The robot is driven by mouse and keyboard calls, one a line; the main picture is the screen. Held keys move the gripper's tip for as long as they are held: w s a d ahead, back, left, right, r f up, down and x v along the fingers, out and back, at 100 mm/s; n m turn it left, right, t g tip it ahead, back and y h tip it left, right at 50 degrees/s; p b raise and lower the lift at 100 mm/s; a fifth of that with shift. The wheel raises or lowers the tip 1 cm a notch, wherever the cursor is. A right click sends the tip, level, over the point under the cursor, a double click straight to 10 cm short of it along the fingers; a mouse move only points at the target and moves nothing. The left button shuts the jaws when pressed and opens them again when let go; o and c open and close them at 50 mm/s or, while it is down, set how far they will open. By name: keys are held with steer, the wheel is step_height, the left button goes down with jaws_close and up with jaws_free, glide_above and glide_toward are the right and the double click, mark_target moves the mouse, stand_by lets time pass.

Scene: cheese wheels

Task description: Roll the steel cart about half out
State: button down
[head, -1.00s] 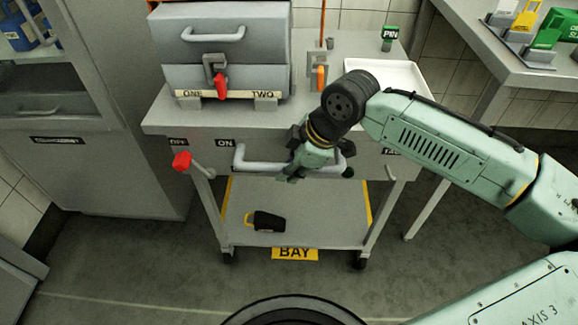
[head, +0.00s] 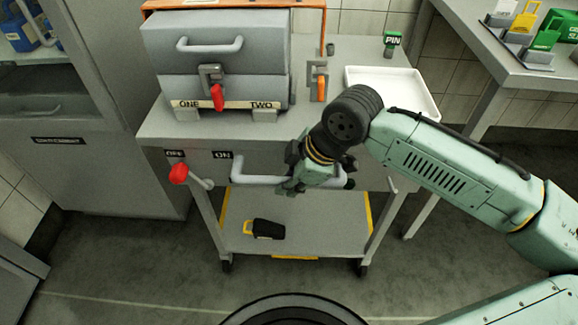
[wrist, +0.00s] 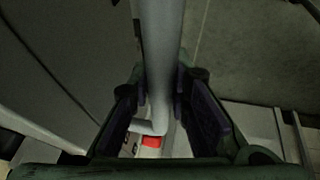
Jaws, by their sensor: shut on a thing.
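The steel cart (head: 330,165) stands ahead of me, with a flat grey top and a lower shelf. Its pale bar handle (head: 250,178) runs across the front. A red-knobbed lever (head: 179,173) sticks out at the cart's front left corner, beneath the OFF label (head: 174,153) and beside the ON label (head: 222,155).
On the cart top stand a grey box with a red latch (head: 217,97), an orange-handled part (head: 321,88) and a white tray (head: 432,108). A black and yellow object (head: 268,229) lies on the lower shelf. A cabinet (head: 75,175) stands left, a bench (head: 480,60) right. Floor in front is clear.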

steer(key=shift+s, duration=0.5)
steer(key=s, duration=0.3)
steer(key=shift+s, duration=0.35)
steer(key=shift+s+f, duration=0.15)
steer(key=s+b, duration=0.2)
steer(key=b, duration=0.1)
steer(key=shift+b, duration=0.4)
steer(key=shift+s+b, duration=0.6)
steer(key=shift+b, duration=1.25)
steer(key=shift+s+b, duration=0.25)
steer(key=shift+b, duration=0.1)
